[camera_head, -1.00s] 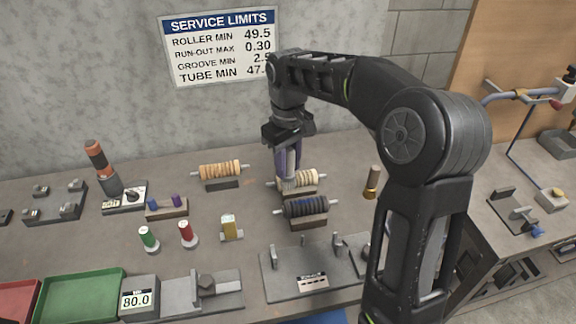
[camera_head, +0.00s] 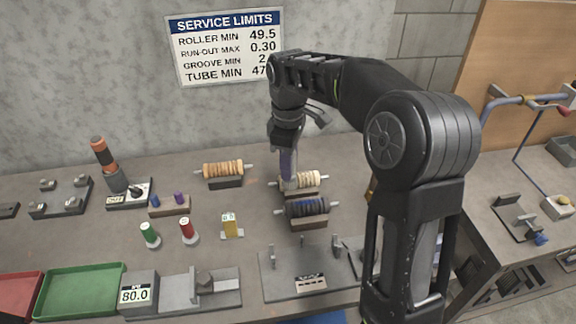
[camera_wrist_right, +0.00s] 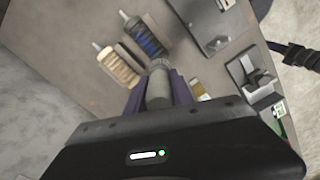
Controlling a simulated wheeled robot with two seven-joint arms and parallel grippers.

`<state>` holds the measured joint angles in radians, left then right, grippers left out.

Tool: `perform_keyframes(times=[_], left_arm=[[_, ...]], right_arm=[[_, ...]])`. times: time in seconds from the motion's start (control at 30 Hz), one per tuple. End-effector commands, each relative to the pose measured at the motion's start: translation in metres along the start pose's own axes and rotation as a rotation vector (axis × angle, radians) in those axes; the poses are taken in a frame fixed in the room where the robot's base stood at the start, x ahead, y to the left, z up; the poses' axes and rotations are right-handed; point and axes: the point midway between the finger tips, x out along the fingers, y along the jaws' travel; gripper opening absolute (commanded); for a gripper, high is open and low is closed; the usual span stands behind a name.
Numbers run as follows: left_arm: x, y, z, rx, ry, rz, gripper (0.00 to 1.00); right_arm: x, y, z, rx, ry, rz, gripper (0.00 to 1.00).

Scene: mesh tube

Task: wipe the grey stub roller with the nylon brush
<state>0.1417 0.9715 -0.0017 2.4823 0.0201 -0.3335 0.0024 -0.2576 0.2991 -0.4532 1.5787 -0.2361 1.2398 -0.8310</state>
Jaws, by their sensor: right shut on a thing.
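My right gripper (camera_head: 288,168) is shut on the nylon brush, seen in the right wrist view as a grey cylinder (camera_wrist_right: 158,88) between purple fingers (camera_wrist_right: 181,90). Its bristle end points down toward the rollers. In the head view the brush is by the left end of a cream ribbed roller (camera_head: 304,179); I cannot tell whether it touches. The dark grey roller with blue marks (camera_head: 310,207) lies on its cradle just in front. In the right wrist view, the dark roller (camera_wrist_right: 143,38) is beyond the brush tip, beside the cream roller (camera_wrist_right: 118,68). My left gripper is not in view.
An orange-tan roller (camera_head: 222,170) sits to the left. Green (camera_head: 149,234) and red (camera_head: 187,230) spools and a yellow block (camera_head: 230,225) stand in front. A grey fixture (camera_head: 275,280) with upright posts lies nearer. A green tray (camera_head: 85,288) is at front left.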

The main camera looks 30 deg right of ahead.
Motion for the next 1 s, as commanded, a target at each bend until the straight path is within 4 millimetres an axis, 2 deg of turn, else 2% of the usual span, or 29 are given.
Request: perform_keyframes(times=[0.1, 0.23, 0.67, 0.97, 1.0], left_arm=[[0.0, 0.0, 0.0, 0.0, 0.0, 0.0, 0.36], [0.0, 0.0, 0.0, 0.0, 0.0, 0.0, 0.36], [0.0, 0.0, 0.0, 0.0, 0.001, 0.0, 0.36], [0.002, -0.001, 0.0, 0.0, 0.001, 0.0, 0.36], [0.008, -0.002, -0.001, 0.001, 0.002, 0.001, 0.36]], right_arm=[[0.0, 0.002, 0.002, -0.133, 0.006, -0.003, 0.0], [0.0, 0.002, 0.001, -0.212, 0.008, -0.003, 0.0], [0.003, 0.002, 0.002, -0.219, 0.007, -0.004, 0.0], [0.027, 0.008, 0.005, -0.219, 0.007, -0.005, 0.0], [0.034, 0.009, 0.006, -0.219, 0.007, -0.004, 0.0]])
